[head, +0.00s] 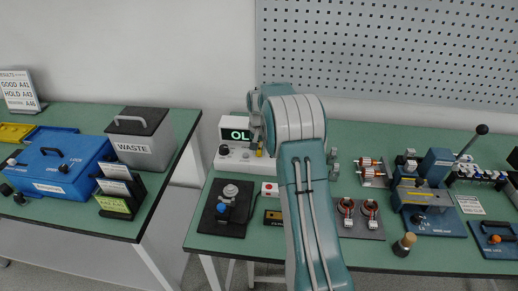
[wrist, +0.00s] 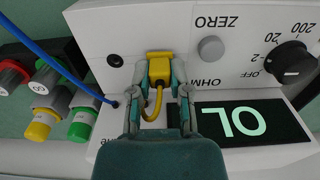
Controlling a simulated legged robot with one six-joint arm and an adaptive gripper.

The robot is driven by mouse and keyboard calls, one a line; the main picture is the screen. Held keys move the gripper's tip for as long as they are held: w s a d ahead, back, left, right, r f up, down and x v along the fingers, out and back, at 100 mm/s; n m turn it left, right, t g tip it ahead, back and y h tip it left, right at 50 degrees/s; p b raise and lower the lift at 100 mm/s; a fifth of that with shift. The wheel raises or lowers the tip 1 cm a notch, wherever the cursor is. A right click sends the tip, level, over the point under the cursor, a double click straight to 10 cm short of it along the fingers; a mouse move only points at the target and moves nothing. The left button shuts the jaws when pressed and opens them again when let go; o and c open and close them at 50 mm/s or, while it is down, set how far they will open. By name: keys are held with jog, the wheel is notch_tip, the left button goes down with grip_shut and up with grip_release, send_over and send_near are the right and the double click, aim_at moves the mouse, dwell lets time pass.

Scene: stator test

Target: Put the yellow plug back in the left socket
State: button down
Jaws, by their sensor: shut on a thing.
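My gripper (wrist: 159,72) is shut on the yellow plug (wrist: 159,66) in the wrist view. A yellow lead (wrist: 152,104) curves back from it between the fingers. The plug is close to the white front panel of the ohmmeter (wrist: 205,18); I cannot tell whether it touches the panel. An empty dark round socket (wrist: 115,61) shows beside the gripper. The end of a blue lead (wrist: 113,103) is at another spot on the panel. The panel behind the fingers is hidden. In the head view, my arm partly covers the meter (head: 237,158), and the plug (head: 259,153) is a small yellow spot.
The meter display (wrist: 247,121) reads OL. A grey button (wrist: 210,48) and black range knob (wrist: 290,62) stick out of the panel. Coloured terminal posts (wrist: 40,124) and the blue lead (wrist: 45,55) lie beside it. A black fixture (head: 225,208) stands in front on the green table.

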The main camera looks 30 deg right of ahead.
jog(key=shift+f, duration=0.1)
jog(key=c, duration=0.5)
grip_release()
notch_tip(320, 180, up, 11)
jog(key=shift+w, duration=0.1)
jog(key=shift+r, duration=0.45)
dwell(0.4)
